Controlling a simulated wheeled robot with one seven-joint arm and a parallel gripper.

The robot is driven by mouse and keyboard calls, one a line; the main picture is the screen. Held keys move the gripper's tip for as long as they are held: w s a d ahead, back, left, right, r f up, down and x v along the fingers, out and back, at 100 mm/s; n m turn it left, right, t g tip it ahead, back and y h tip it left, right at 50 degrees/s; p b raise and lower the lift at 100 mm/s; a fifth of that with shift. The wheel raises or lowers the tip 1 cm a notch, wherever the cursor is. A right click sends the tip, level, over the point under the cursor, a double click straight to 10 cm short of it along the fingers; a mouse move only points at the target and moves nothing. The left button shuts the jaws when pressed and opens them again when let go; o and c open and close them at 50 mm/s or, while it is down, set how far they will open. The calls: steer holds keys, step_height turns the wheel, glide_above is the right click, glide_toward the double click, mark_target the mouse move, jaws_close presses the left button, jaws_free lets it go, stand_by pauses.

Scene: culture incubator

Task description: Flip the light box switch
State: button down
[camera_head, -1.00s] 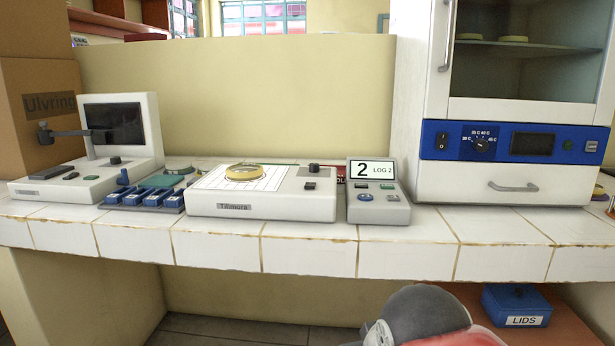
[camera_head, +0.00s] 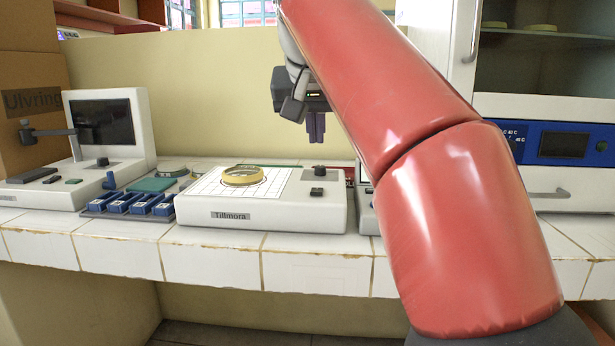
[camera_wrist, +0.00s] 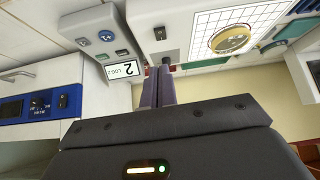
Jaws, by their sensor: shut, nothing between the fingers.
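The light box (camera_head: 265,212) is a low white unit labelled Tillmora on the tiled bench. It has a gridded top bearing a round yellowish dish (camera_head: 243,175). A small black switch (camera_head: 317,191) sits on its right part, in front of a dark round knob (camera_head: 319,169). The switch also shows in the wrist view (camera_wrist: 160,33). My gripper (camera_head: 316,140) is shut and empty, pointing down above the right rear of the light box, apart from it in the head view. In the wrist view its fingertips (camera_wrist: 158,72) cover part of the knob area.
A grey-white "2 LOG 2" unit (camera_wrist: 98,35) stands right of the light box, mostly hidden by my arm in the head view. Blue trays (camera_head: 128,203) and a screen device (camera_head: 103,130) stand left. An incubator with a blue panel (camera_head: 560,144) is at right.

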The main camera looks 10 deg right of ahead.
steer(key=shift+w+a+r, duration=0.1)
steer(key=shift+w+r, duration=0.55)
steer(key=shift+w, duration=0.1)
steer(key=b, duration=0.4)
glide_above(316, 189)
steer(key=s, duration=0.3)
steer(key=f, duration=0.8)
steer(key=shift+w+a, duration=0.25)
steer(key=shift+a, duration=0.15)
step_height(316, 189, down, 3)
steer(key=shift+s+r+b, duration=0.1)
steer(key=shift+r+b, duration=0.1)
steer(key=shift+b, duration=0.4)
steer(key=shift+f, duration=0.65)
